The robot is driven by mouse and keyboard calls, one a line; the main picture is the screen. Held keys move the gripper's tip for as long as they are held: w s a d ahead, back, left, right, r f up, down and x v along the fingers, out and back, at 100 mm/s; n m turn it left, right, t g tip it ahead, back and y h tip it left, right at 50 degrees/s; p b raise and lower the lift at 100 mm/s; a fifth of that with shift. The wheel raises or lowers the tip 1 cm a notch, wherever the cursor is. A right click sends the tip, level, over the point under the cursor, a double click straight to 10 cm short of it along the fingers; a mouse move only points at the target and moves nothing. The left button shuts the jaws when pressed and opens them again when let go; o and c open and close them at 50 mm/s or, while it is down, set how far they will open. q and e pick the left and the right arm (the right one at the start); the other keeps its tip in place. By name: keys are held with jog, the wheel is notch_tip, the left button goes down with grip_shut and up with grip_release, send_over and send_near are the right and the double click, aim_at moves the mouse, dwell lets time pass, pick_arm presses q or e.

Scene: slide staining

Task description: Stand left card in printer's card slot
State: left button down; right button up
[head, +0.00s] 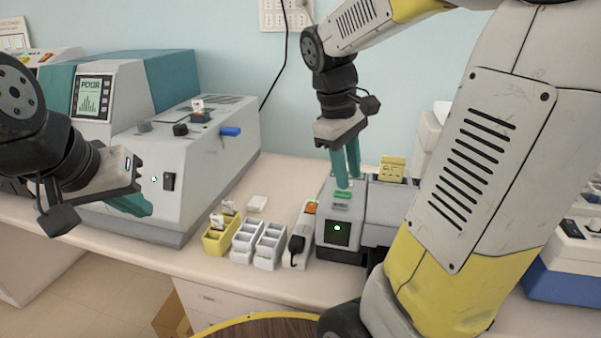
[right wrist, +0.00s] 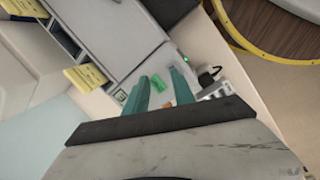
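The grey printer (head: 357,215) stands on the bench with a small screen and green light on its front. A green piece and a grey slot-like part (head: 341,207) show on its top. My right gripper (head: 346,184) points down just above this top, fingers apart; in the right wrist view the gap between its fingertips (right wrist: 158,82) shows no clear held card. Two small white-and-tan pieces, perhaps the cards, stand in a yellow holder (head: 217,243): the left one (head: 217,219) and the right one (head: 228,208). My left gripper (head: 140,207) is at the far left, its fingers seen edge-on.
Two pale racks (head: 269,251) stand beside the yellow holder. A white power strip (head: 300,240) lies left of the printer. A large grey-teal machine (head: 215,140) fills the left bench. A yellow block (head: 392,168) sits behind the printer. My right arm covers much of the right side.

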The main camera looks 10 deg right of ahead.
jog(key=s+a+r+m+t+y, duration=0.2)
jog(key=s+a+m+t+y, duration=0.2)
jog(key=a, duration=0.5)
jog(key=shift+s+a+r+m+t+y, duration=0.3)
jog(key=shift+s+r+m+t, duration=0.1)
jog(key=shift+s+m+t, duration=0.75)
